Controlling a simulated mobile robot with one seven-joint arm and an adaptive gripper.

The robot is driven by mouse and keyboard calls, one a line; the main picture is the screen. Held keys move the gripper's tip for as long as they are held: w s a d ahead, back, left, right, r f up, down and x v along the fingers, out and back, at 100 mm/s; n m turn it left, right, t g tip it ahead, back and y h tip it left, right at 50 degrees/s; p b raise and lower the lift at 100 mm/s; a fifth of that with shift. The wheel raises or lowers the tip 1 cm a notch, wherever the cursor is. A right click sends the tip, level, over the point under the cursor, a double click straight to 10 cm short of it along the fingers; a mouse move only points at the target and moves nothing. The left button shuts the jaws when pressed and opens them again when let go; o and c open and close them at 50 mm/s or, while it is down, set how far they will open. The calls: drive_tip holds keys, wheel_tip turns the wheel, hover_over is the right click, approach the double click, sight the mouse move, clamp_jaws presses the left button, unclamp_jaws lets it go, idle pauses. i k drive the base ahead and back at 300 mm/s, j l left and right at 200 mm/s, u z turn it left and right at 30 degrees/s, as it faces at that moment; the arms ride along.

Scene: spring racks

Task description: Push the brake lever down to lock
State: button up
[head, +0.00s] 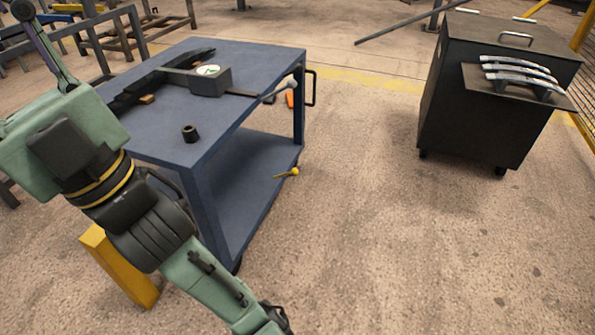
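A small yellow lever (287,173) with a rounded end sticks out at the lower right side of the blue cart (190,155), near the lower shelf; it looks like the brake lever. It slopes slightly, with its rounded end higher. My green arm comes in from the left and crosses in front of the cart. My gripper (278,319) is dark, at the bottom edge, and partly cut off. It is below the yellow lever in the picture and apart from it. Its fingers do not show clearly.
The cart top holds a dark clamp-like device (208,80) with a rod and a small black cylinder (190,133). A black cabinet (470,110) with curved metal pieces stands at the right. A yellow block (120,268) is at lower left. The floor between cart and cabinet is clear.

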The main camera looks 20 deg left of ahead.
sight(295, 170)
drive_tip(key=i+j, duration=0.25)
drive_tip(key=i, duration=0.2)
drive_tip(key=i+j, duration=0.2)
drive_tip(key=i, duration=0.2)
drive_tip(key=i+j, duration=0.25)
drive_tip(key=i, duration=0.2)
drive_tip(key=j+u, duration=0.05)
